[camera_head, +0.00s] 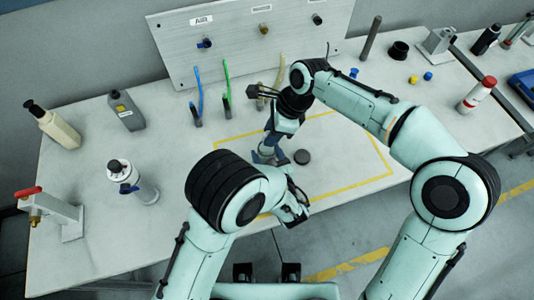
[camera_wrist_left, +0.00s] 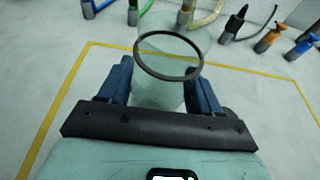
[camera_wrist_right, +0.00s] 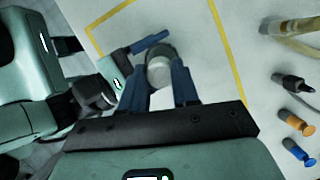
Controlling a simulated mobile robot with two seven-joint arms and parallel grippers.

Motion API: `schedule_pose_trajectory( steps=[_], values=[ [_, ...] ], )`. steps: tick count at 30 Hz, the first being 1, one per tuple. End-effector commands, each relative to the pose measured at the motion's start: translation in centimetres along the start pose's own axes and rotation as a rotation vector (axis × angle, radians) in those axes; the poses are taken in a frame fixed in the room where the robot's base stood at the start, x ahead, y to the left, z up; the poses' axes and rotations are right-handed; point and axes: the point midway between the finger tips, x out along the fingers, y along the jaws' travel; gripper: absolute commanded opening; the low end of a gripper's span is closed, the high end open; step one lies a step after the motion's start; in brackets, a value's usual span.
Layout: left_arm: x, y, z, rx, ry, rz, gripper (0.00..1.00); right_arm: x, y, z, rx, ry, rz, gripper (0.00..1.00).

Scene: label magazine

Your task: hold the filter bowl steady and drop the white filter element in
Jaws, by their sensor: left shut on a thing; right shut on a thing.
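The clear filter bowl (camera_wrist_left: 158,93) with a dark rim ring stands between the blue fingers of my left gripper (camera_wrist_left: 158,72), which is shut on it. The white filter element (camera_wrist_right: 160,72) shows as a pale round end between the fingertips of my right gripper (camera_wrist_right: 158,84), which is shut on it. In the head view my right gripper (camera_head: 271,138) points down from above, close over my left gripper (camera_head: 270,158). The bowl and the element are mostly hidden there by the grippers. I cannot tell how far apart they are.
A dark grey disc (camera_head: 302,157) lies just right of the grippers, inside the yellow-taped area (camera_head: 350,183). An upright panel (camera_head: 235,45) with hoses is behind. A white-topped unit (camera_head: 120,172), bottles (camera_head: 126,110) and a red-handled fixture (camera_head: 62,215) stand left. The taped area's right side is clear.

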Motion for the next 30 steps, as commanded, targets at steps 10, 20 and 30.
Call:
schedule_pose_trajectory(
  steps=[10, 20, 30],
  values=[
    [0.0, 0.0, 0.0, 0.0, -0.001, 0.0, 0.3, 0.0, 0.0, 0.0, 0.0, 0.0, 0.0, 0.6],
    [0.0, 0.0, 0.0, 0.0, -0.001, 0.0, 0.3, -0.8, 0.0, 0.0, 0.0, 0.0, -0.001, 0.6],
    [0.0, 0.0, 0.0, -0.001, -0.001, 0.0, 0.3, -7.6, -0.1, 0.1, 0.0, -0.002, -0.004, 0.6]
  ],
)
